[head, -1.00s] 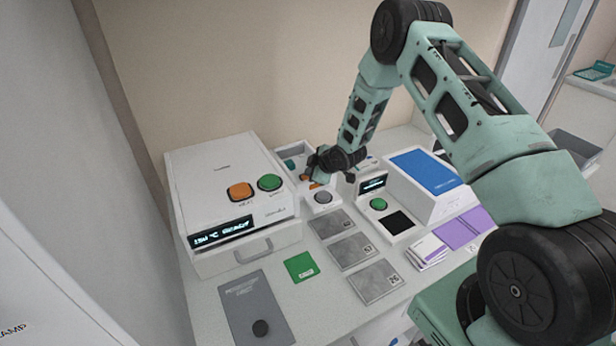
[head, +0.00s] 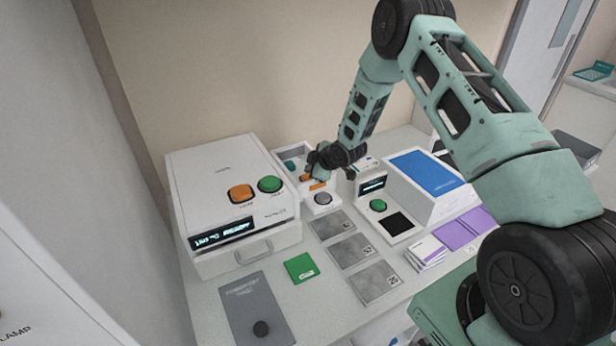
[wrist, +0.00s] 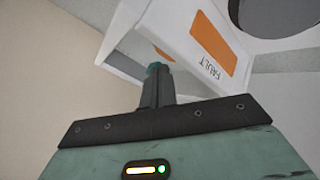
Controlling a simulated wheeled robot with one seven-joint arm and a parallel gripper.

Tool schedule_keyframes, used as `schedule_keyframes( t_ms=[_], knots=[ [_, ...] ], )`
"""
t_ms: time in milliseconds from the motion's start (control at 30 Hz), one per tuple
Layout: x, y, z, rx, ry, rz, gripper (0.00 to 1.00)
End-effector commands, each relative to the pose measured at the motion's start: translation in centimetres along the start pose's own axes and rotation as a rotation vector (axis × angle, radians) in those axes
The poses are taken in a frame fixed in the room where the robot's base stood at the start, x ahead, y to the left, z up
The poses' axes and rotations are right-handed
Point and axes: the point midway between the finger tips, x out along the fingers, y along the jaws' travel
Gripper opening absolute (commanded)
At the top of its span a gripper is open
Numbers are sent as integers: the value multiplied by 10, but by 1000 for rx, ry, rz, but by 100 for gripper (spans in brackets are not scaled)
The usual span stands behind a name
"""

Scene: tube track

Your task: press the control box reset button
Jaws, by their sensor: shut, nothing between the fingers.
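The control box is a small white box (wrist: 180,42) with an orange panel marked FAULT (wrist: 213,44). A dark round button (wrist: 285,12) is cut off at the top right of the wrist view. In the head view a grey round button (head: 322,199) sits in front of the orange panel (head: 317,186). My gripper (wrist: 157,72) is shut and empty, its fingertips in front of the box's side in the wrist view. In the head view my gripper (head: 316,168) is over the back of the box and hides part of it. Contact cannot be told.
A large white machine (head: 215,175) with orange and green buttons stands left. A small display unit (head: 372,186) with a green button and a blue-topped white box (head: 425,175) stand right. Flat grey cards (head: 351,251) lie in front. A wall rises behind.

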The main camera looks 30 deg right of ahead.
Motion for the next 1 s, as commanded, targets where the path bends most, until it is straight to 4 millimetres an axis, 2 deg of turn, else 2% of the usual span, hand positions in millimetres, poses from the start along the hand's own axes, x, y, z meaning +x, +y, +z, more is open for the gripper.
schedule_keyframes(
  t_ms=[167, 633, 1000],
  knots=[
    [-4, 3, -3, 0, 0, 1, 0],
    [-34, 25, -25, -1, 0, 1, 0],
    [-35, 25, -25, 0, 0, 0, 0]
  ],
)
